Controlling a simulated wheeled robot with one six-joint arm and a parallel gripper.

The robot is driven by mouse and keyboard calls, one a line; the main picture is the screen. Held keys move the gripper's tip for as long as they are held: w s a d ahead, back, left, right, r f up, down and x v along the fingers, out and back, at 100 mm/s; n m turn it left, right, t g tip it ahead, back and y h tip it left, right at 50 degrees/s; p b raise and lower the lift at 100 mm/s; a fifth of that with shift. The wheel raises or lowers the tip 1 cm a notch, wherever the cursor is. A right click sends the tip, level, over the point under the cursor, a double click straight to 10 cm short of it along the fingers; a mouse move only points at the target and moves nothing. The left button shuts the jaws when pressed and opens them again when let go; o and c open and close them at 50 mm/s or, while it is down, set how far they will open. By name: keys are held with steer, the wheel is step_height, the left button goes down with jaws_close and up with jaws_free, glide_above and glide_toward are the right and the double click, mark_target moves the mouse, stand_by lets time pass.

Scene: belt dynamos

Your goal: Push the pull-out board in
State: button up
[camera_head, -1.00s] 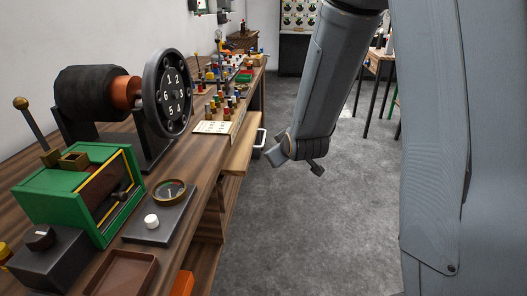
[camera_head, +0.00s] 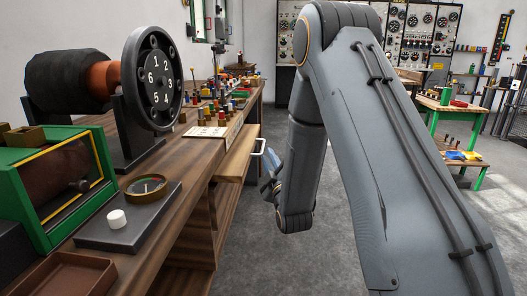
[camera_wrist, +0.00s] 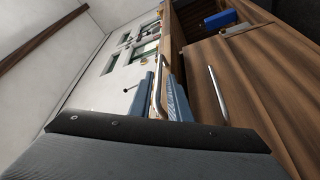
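The pull-out board (camera_head: 238,158) is a light wooden slab that sticks out from under the bench top. A pale metal handle (camera_head: 261,146) is on its outer end. My gripper (camera_head: 268,182) is low beside that end, in front of the handle and partly hidden by my own wrist. In the wrist view, the two blue-grey fingers of my gripper (camera_wrist: 160,98) stand apart. A bar-like handle (camera_wrist: 157,84) shows between them; whether they touch it, I cannot tell.
The workbench (camera_head: 175,185) runs along the left, with a large black numbered wheel (camera_head: 152,78), a green box (camera_head: 70,180) and a gauge (camera_head: 145,187) on it. In the wrist view a second metal handle (camera_wrist: 217,93) is on a wooden front. Grey floor (camera_head: 235,245) is open beside the bench.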

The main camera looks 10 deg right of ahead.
mark_target(264, 144)
steer(key=x, duration=0.7)
steer(key=shift+w, duration=0.35)
jaws_close()
